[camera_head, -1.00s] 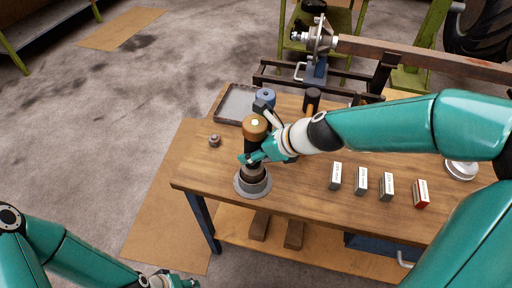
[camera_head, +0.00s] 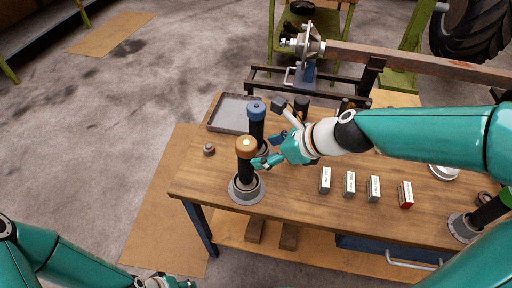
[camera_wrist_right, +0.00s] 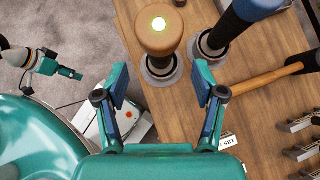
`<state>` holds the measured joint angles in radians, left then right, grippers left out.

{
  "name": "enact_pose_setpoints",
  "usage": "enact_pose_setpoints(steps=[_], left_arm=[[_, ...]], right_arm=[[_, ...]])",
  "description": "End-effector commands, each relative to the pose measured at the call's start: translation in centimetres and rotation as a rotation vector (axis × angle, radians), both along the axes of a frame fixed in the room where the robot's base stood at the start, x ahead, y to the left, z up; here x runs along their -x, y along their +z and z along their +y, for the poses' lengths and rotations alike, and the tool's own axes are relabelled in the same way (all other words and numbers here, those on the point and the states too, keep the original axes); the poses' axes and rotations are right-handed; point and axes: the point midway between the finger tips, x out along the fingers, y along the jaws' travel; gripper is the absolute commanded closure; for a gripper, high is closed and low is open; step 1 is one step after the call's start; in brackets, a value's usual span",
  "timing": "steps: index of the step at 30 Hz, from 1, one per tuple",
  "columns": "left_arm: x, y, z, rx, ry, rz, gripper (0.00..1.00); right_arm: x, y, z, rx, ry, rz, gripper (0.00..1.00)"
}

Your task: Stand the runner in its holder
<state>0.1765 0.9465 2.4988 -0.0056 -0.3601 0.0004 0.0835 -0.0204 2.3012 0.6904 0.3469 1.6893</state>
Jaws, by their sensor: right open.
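A black cylinder with an orange-brown cap and a bright dot on top, which I take for the runner (camera_head: 245,148), stands upright in a round grey holder (camera_head: 246,194) near the bench's left front. In the right wrist view the runner's cap (camera_wrist_right: 160,32) is just beyond the fingertips and the holder's rim (camera_wrist_right: 158,76) shows below it. My right gripper (camera_head: 270,151) is open and empty, just right of the runner; its two fingers (camera_wrist_right: 160,80) are spread apart in the wrist view. My left gripper (camera_head: 172,283) is low at the bottom edge, off the bench, mostly cut off.
A blue-capped black cylinder (camera_head: 257,112) stands close behind the runner. Several small boxes (camera_head: 349,185) stand to the right. Another holder (camera_head: 460,228) is at the far right.

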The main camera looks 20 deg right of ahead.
Motion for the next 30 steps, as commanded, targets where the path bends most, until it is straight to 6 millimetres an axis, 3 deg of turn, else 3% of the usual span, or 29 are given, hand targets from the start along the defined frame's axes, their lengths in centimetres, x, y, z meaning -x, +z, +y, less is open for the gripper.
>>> enact_pose_setpoints(steps=[1,7,30], left_arm=[[0.0,0.6,0.0,0.0,0.0,0.0,0.6],[0.0,1.1,0.0,0.0,0.0,0.0,0.6],[0.0,1.1,0.0,0.0,0.0,0.0,0.6]], right_arm=[[0.5,1.0,-0.5,-0.001,-0.003,-0.001,0.31],[1.8,2.2,-1.4,-0.001,-0.001,0.0,0.31],[2.0,2.4,-1.6,0.0,0.0,0.002,0.31]])
